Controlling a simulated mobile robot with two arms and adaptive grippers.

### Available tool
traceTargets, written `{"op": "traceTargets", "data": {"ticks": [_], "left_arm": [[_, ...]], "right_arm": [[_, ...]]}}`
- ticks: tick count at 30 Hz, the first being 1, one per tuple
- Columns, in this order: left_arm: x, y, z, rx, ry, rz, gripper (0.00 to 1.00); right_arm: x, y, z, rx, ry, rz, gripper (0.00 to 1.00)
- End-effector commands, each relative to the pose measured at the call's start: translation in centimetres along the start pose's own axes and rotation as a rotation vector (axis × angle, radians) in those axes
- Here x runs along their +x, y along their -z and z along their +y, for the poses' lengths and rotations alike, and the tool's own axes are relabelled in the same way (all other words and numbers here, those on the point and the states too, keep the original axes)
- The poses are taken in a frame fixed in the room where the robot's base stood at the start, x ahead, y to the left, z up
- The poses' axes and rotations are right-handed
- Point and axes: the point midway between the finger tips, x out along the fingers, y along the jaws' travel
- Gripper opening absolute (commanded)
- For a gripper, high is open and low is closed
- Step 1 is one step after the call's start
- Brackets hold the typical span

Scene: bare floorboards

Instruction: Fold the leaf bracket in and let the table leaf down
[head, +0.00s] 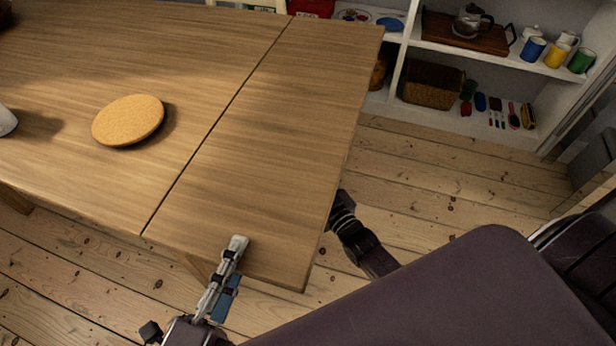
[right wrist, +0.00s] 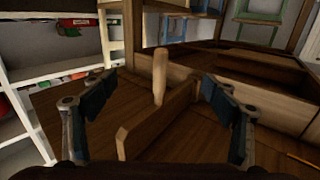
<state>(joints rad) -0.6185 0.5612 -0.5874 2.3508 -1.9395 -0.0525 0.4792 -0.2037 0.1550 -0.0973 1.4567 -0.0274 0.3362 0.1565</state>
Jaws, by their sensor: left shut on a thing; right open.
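The table leaf (head: 285,130) is level with the table top (head: 60,70), parted from it by a dark seam. My left gripper (head: 237,246) is shut on the near edge of the leaf. My right arm reaches in beneath the leaf's right edge, and its gripper is hidden there in the head view. In the right wrist view my right gripper (right wrist: 160,80) is open. A pale upright wooden peg (right wrist: 160,76) stands between its fingers, apart from both. The peg rises beside a wooden bar, seemingly the leaf bracket (right wrist: 148,122). The bracket does not show in the head view.
A round cork mat (head: 128,120) lies on the table top, and the leaf is bare. White shelves (head: 480,55) with mugs, a tray and a basket (head: 432,86) stand at the back right. Floorboards (head: 440,180) are clear between the leaf and the shelves.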

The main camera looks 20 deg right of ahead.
Motion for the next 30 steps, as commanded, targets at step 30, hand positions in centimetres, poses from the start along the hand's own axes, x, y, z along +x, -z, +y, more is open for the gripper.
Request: {"op": "traceTargets", "data": {"ticks": [30], "left_arm": [[0.2, -0.3, -1.2, 0.002, 0.024, -0.01, 0.07]], "right_arm": [[7.1, 0.1, -0.1, 0.001, 0.0, -0.001, 0.8]]}}
